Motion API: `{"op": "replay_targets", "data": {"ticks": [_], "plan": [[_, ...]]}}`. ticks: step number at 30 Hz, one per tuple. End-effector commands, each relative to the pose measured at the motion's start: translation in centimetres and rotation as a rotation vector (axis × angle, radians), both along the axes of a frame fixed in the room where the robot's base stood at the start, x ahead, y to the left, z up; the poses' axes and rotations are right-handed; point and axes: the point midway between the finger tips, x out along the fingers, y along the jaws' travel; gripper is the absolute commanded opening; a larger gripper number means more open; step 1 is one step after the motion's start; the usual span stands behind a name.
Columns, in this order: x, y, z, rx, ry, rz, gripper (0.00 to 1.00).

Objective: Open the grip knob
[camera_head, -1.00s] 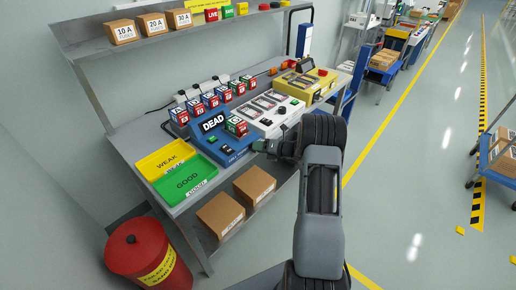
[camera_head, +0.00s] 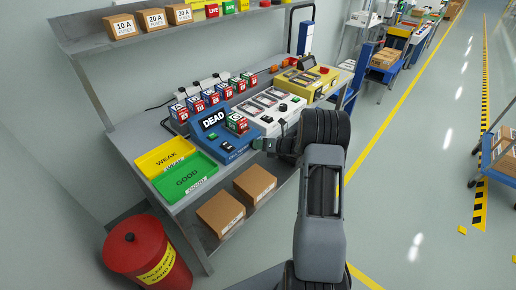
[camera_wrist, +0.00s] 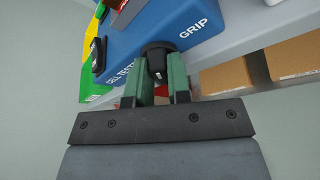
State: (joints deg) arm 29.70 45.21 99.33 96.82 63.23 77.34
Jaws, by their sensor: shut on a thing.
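In the head view my gripper (camera_head: 262,146) reaches the tester's right front side; the knob is hidden there.
A yellow WEAK tray (camera_head: 165,158) and a green GOOD tray (camera_head: 187,177) lie left of the tester. Several cells (camera_head: 211,99) stand in a row behind it. A white unit (camera_head: 268,105) and a yellow case (camera_head: 305,85) are to the right. Cartons (camera_head: 221,212) sit on the lower shelf.

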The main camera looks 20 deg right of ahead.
Motion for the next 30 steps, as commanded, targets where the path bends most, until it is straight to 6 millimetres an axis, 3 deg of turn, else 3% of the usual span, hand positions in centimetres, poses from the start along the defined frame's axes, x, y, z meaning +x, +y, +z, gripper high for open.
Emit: {"op": "replay_targets", "data": {"ticks": [15,30], "plan": [[-0.07,0.3,0.26,-0.406,-0.2,-0.005,0.0],[-0.15,0.67,0.77,-0.597,-0.287,-0.002,0.0]]}}
